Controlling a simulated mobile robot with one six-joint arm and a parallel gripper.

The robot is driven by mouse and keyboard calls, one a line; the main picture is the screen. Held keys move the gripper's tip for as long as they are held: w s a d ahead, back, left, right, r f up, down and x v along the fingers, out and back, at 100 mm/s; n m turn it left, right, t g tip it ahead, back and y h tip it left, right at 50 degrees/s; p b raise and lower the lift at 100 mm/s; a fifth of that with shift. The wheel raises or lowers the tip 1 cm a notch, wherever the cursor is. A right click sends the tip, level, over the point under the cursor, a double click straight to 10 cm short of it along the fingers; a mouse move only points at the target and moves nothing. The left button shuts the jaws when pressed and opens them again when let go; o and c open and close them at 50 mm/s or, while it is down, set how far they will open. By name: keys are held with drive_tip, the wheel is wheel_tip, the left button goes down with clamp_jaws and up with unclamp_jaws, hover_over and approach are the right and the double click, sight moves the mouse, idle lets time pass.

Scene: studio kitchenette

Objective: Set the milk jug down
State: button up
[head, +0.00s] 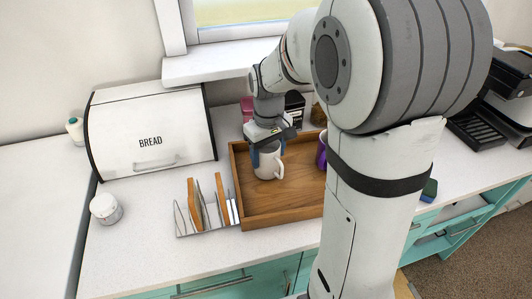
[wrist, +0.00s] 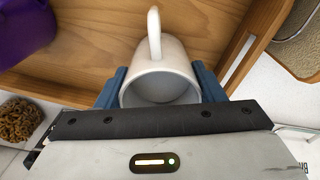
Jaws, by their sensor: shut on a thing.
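The milk jug (head: 268,163) is white with a side handle, and stands upright in or just over the left part of the wooden tray (head: 262,221). My gripper (head: 268,146) is shut on it from above, with a blue finger on each side. In the wrist view the jug (wrist: 160,70) sits between the blue fingers of my gripper (wrist: 160,88), its handle pointing up in the picture. The tray's wooden floor (wrist: 95,50) lies below it. I cannot tell whether the jug's base touches the tray.
A purple vessel (head: 321,152) stands in the tray to the right, partly behind my arm. The bread bin (head: 150,125) and a white jar (head: 106,209) are further left. Tray floor in front of the jug is clear.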

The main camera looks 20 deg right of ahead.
drive_tip(key=shift+f, duration=0.2)
drive_tip(key=o, duration=1.2)
wheel_tip(320, 180, up, 12)
drive_tip(key=s+f+m+t, duration=0.1)
drive_tip(key=s+f, duration=0.1)
drive_tip(key=s, duration=0.3)
drive_tip(key=s+f+m, duration=0.1)
drive_tip(key=s+f, duration=0.1)
drive_tip(key=s, duration=0.4)
drive_tip(key=s+a+f+m+t, duration=0.1)
drive_tip(key=s+f, duration=0.1)
drive_tip(key=s, duration=0.3)
drive_tip(key=shift+s+f+m+t, duration=0.2)
drive_tip(key=shift+m+t, duration=0.1)
drive_tip(key=shift+m, duration=0.1)
